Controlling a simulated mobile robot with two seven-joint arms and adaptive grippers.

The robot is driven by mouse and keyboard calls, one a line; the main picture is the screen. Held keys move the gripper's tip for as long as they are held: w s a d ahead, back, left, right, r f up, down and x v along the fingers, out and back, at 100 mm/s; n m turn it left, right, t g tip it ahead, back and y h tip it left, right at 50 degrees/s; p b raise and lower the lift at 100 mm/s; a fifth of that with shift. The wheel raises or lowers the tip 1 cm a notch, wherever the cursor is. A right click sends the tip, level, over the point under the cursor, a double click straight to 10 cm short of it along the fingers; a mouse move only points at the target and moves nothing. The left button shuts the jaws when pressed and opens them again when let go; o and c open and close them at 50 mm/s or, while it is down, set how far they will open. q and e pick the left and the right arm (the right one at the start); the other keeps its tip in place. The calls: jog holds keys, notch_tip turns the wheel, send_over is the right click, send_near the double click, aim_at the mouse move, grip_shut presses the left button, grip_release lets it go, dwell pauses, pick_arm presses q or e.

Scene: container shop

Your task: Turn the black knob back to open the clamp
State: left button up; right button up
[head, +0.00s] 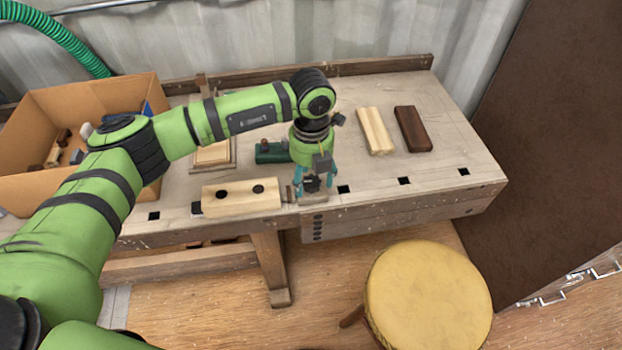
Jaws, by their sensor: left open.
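The black knob (311,185) is at the front edge of the workbench (380,190), beside a small wooden clamp jaw (291,195). My left gripper (313,187) points down over the knob. Its teal fingers are open, one on each side of the knob; I cannot tell whether they touch it. The gripper hides part of the knob and clamp. A pale wooden block (235,200) with two dark round spots lies left of the jaw, close to it. My right gripper is not in view.
A cardboard box (85,105) with loose pieces stands at the left. A green object (271,153) lies behind my gripper. A pale block (375,131) and a dark brown block (412,129) lie on the right. A yellow stool (428,295) stands in front. The bench's right end is clear.

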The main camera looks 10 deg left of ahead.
aim_at(311, 185)
pick_arm(q)
notch_tip(311, 185, up, 11)
jog(key=shift+s, duration=0.15)
jog(key=shift+s+f, duration=0.1)
jog(key=shift+f, duration=0.1)
dwell(0.4)
